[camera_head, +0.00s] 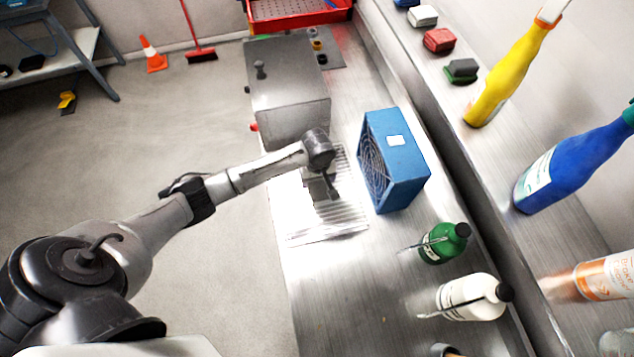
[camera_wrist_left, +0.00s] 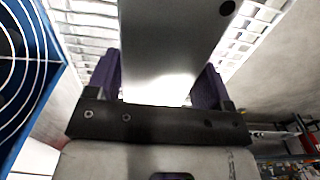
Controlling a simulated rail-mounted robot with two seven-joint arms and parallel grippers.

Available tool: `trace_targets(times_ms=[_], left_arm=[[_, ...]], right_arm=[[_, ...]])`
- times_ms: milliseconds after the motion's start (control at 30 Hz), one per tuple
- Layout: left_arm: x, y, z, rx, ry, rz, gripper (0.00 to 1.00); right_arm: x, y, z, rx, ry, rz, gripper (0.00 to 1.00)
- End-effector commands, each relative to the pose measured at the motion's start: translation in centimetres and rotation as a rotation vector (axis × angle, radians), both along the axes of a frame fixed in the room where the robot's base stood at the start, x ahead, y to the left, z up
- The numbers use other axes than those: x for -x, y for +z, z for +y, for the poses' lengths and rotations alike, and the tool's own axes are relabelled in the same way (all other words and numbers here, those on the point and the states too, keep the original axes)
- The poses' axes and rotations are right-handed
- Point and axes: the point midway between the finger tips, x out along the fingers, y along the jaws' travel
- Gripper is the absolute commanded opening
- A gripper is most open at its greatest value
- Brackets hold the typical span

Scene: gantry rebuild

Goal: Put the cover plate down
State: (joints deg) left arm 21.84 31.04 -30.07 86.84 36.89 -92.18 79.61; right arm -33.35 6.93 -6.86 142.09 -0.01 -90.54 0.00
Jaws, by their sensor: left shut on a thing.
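The cover plate (camera_wrist_left: 165,45) is a smooth grey metal sheet with a small dark hole near one corner. In the left wrist view it lies between the two purple-padded fingers of my left gripper (camera_wrist_left: 157,85), which is shut on it. In the head view my left gripper (camera_head: 328,188) points down over a ribbed light metal surface (camera_head: 325,222) on the bench. The plate is small and hard to make out there, partly hidden by the gripper. I cannot tell whether it touches the surface below. My right gripper is not in view.
A blue fan box (camera_head: 405,165) stands close right of the gripper. A grey metal box (camera_head: 290,95) stands behind it. Green (camera_head: 437,245) and white (camera_head: 465,297) bottles stand nearer, at the right. The bench's front left part (camera_head: 330,290) is clear.

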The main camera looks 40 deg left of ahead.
Motion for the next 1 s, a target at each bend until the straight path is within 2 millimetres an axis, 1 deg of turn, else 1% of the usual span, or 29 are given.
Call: trace_targets(times_ms=[133,333,500,967,1000], left_arm=[[0.0,-0.4,0.2,0.001,0.0,-0.002,0.25],[0.0,-2.7,0.2,0.0,0.0,-0.001,0.25],[0.0,-3.9,0.2,0.0,0.0,-0.004,0.25],[0.0,-4.3,0.2,0.0,0.0,-0.002,0.25],[0.1,-4.4,0.2,-0.001,0.0,-0.001,0.78]], right_arm=[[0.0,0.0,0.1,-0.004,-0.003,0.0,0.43],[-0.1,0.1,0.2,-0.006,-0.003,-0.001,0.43],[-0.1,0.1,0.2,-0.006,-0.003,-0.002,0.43],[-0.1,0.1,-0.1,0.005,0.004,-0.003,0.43],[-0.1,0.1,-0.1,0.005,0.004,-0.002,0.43]])
